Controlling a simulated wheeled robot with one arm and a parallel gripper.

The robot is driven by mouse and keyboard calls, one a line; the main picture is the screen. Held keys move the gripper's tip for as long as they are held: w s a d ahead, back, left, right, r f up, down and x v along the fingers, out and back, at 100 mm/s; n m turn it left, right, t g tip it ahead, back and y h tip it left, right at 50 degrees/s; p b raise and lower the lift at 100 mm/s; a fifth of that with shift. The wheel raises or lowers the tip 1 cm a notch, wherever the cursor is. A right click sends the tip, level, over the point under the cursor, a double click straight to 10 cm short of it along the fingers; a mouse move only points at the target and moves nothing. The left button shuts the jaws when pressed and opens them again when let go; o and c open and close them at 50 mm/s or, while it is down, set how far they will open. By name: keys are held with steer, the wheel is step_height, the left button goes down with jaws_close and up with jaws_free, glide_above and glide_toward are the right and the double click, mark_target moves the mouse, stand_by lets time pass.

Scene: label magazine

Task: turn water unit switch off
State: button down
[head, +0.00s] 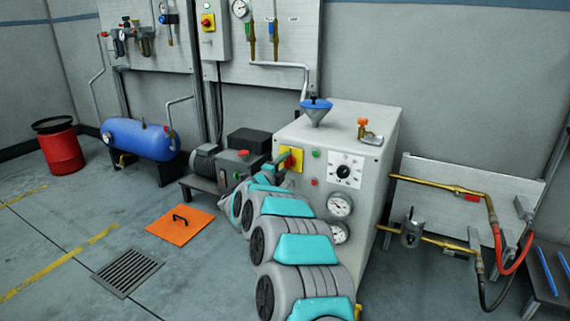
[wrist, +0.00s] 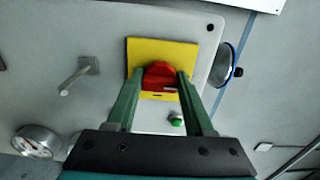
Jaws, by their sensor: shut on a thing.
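The water unit (head: 372,212) is a pale grey cabinet in the middle right of the head view. Its switch is a red knob (wrist: 160,72) on a yellow plate (wrist: 180,53), on the panel in the wrist view. The yellow plate also shows in the head view (head: 296,157), partly covered by my gripper (head: 280,164). In the wrist view my gripper (wrist: 158,79) has its two green fingers on either side of the red knob, shut on it. The knob's lower part and its exact angle are hard to make out.
A green button (wrist: 176,122) and a gauge (wrist: 37,140) sit on the same panel. A blue-rimmed funnel (head: 316,108) stands on the cabinet top. Brass pipes (head: 435,186) run out to the right. An orange floor plate (head: 180,226) lies left of my arm.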

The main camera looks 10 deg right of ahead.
steer(key=shift+c, duration=1.4)
jaws_free()
steer(key=v, duration=0.8)
steer(key=shift+b, duration=0.45)
steer(key=shift+w, duration=0.15)
